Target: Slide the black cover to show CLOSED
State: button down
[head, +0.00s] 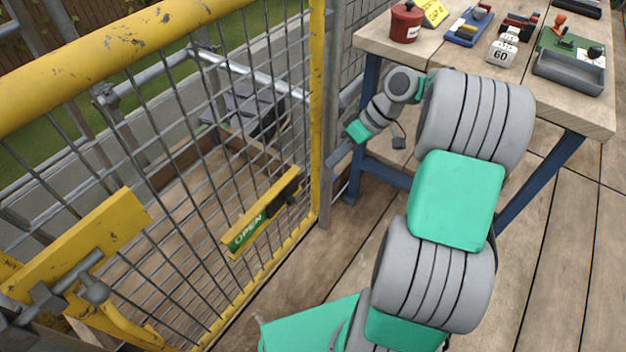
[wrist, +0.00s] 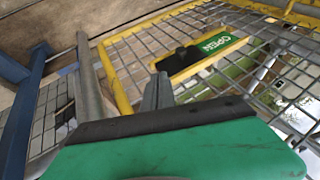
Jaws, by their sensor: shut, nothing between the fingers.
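A yellow sign plate (head: 279,197) is fixed at a slant on the mesh gate. The black cover (head: 286,192) sits at its upper right end and has a raised knob. The green OPEN panel (head: 247,233) shows at the lower left end. In the wrist view the black cover (wrist: 179,58) lies just beyond my fingertips, with the green OPEN panel (wrist: 217,43) to its right. My gripper (head: 334,162) is to the right of the cover, beside the gate post, apart from the cover. Its fingers (wrist: 158,88) are shut and empty. No CLOSED lettering is visible.
The yellow-framed mesh gate (head: 317,110) and a grey post (head: 328,190) stand close to my gripper. A wooden bench (head: 460,55) with blue legs is at the upper right, bearing several small items. A yellow latch plate (head: 80,245) is at the left.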

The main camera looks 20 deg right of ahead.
aim_at(288, 199)
jog(key=a+f+b, duration=0.5)
jog(key=a+f, duration=0.3)
jog(key=shift+s+a+f, duration=0.25)
jog(key=shift+s+a, duration=0.1)
jog(key=shift+a, duration=0.05)
